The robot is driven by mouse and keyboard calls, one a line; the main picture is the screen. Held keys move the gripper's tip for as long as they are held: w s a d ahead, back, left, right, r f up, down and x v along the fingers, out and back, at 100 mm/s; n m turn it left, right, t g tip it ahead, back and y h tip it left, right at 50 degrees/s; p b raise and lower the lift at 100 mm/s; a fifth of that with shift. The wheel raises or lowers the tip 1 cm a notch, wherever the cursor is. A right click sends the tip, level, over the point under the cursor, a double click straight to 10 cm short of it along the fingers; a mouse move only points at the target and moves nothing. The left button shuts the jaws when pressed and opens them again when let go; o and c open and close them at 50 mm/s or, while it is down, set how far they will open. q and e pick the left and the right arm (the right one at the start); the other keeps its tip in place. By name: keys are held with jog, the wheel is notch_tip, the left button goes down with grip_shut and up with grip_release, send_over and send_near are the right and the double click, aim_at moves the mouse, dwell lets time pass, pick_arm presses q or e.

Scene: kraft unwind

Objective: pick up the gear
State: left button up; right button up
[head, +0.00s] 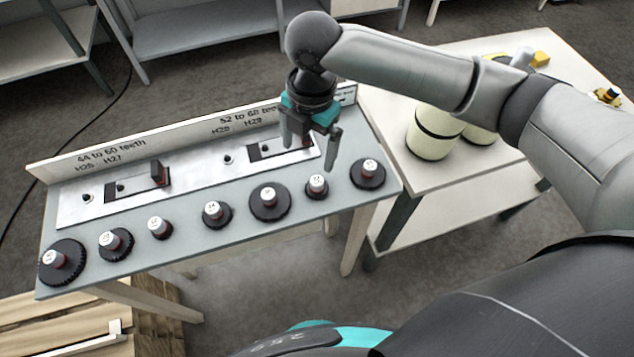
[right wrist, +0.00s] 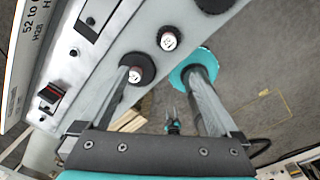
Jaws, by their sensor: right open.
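Several black gears with white-capped red hubs stand in a row along the front of a grey bench; the task does not say which one. In the head view they include a right-end gear (head: 368,174), a small gear (head: 317,186), a large gear (head: 269,202), a middle gear (head: 217,214) and a left-end gear (head: 62,261). My right gripper (head: 308,155) is open and empty above the bench's right part, behind the small gear. In the right wrist view, its fingers (right wrist: 163,70) are apart, and one gear (right wrist: 140,66) shows partly behind the left finger.
A metal plate (head: 213,171) with slots and upright blocks lies behind the gears, before a lettered back board (head: 100,158). A pale side table (head: 385,110) at right holds cream cylinders (head: 428,143). Wooden pallets (head: 60,310) lie at lower left.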

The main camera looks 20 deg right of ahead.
jog(key=d+r, duration=0.1)
jog(key=d, duration=0.1)
send_near(317, 180)
jog(key=shift+n+h, duration=0.3)
jog(key=shift+n, duration=0.1)
jog(key=f, duration=0.5)
jog(key=shift+w+a+f+b, duration=0.1)
jog(key=shift+w+f+b, duration=0.15)
jog(key=shift+f+b, duration=0.1)
jog(key=shift+s+a+f, duration=0.1)
jog(key=shift+f, duration=1.25)
jog(key=shift+s+a+f, duration=0.1)
jog(key=shift+f, duration=1.3)
grip_shut()
